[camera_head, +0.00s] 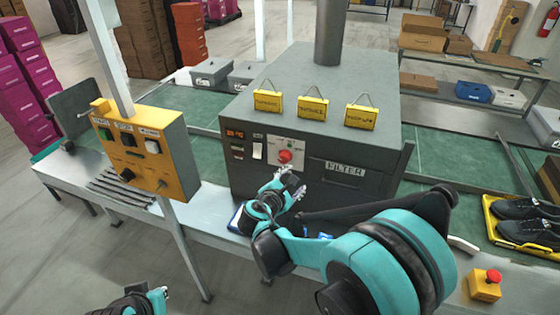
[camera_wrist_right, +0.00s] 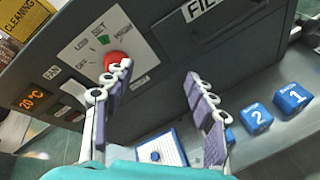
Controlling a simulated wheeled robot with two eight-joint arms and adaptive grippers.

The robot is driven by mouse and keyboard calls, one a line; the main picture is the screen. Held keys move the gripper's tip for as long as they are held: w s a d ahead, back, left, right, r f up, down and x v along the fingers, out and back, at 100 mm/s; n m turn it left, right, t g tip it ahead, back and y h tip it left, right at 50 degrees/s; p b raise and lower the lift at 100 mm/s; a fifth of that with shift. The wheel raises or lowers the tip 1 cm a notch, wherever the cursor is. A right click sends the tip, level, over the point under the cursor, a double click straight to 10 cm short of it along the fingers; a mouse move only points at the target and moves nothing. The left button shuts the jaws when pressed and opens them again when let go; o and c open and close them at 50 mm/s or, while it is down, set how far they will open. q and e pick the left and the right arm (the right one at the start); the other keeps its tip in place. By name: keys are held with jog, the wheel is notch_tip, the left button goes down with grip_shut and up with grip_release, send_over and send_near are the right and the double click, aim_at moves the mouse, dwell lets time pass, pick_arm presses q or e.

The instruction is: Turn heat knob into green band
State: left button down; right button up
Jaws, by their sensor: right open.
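The red heat knob (camera_head: 285,156) sits on a white dial plate on the front of the grey oven (camera_head: 300,100). In the right wrist view the knob (camera_wrist_right: 115,60) is partly behind my left-hand finger. A small green mark (camera_wrist_right: 104,39) lies above the knob, by the word SET. The knob's pointer direction cannot be made out. My right gripper (camera_wrist_right: 158,72) is open and empty, its fingers pointing at the oven front, with the knob by one finger rather than centred between them. It also shows in the head view (camera_head: 291,183), just below the knob. My left gripper (camera_head: 160,294) is at the bottom left, away from the oven.
The oven display (camera_wrist_right: 32,98) reads 20 °C. A FILTER drawer (camera_head: 345,170) is right of the dial. Blue numbered blocks (camera_wrist_right: 256,117) and a blue-edged card (camera_wrist_right: 160,150) lie below on the ledge. A yellow control box (camera_head: 147,150) stands left; shoes (camera_head: 525,220) lie right.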

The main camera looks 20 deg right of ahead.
aim_at(282, 160)
jog(key=w+a+f+n+t+h, duration=0.2)
jog(key=w+a+n+t, duration=0.1)
jog(key=w+a+n, duration=0.3)
jog(key=shift+n, duration=0.6)
jog(key=x, duration=0.5)
jog(key=b+x, duration=0.1)
jog(key=x, duration=0.1)
jog(key=shift+d+r, duration=0.35)
jog(key=shift+d, duration=0.15)
jog(key=c, duration=1.2)
